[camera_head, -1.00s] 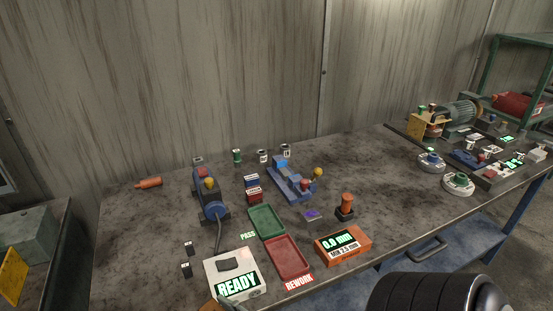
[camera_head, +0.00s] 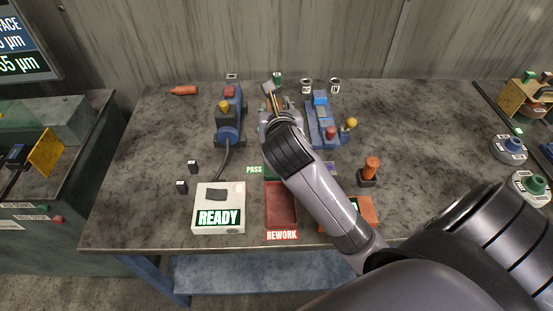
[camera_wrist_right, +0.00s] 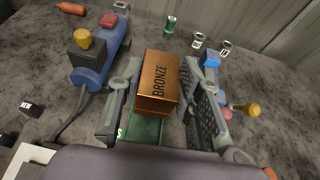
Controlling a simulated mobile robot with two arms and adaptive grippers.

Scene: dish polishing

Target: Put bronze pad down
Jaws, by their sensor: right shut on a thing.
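The bronze pad (camera_wrist_right: 158,78) is a copper-coloured block marked BRONZE in the right wrist view. My right gripper (camera_wrist_right: 162,88) is shut on it, with a finger on each side. In the head view my right gripper (camera_head: 272,108) is over the middle of the workbench, left of the blue fixture (camera_head: 322,122). The green PASS tray (camera_wrist_right: 142,130) shows below the pad in the wrist view; my arm mostly hides it in the head view. Whether the pad touches the bench cannot be told. My left gripper is not in view.
The blue polishing machine (camera_head: 229,115) stands close on the left. The red REWORK tray (camera_head: 281,205) and white READY box (camera_head: 218,210) are nearer the front edge. Small cans (camera_head: 306,86) stand behind. The bench's left part (camera_head: 150,150) is mostly clear.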

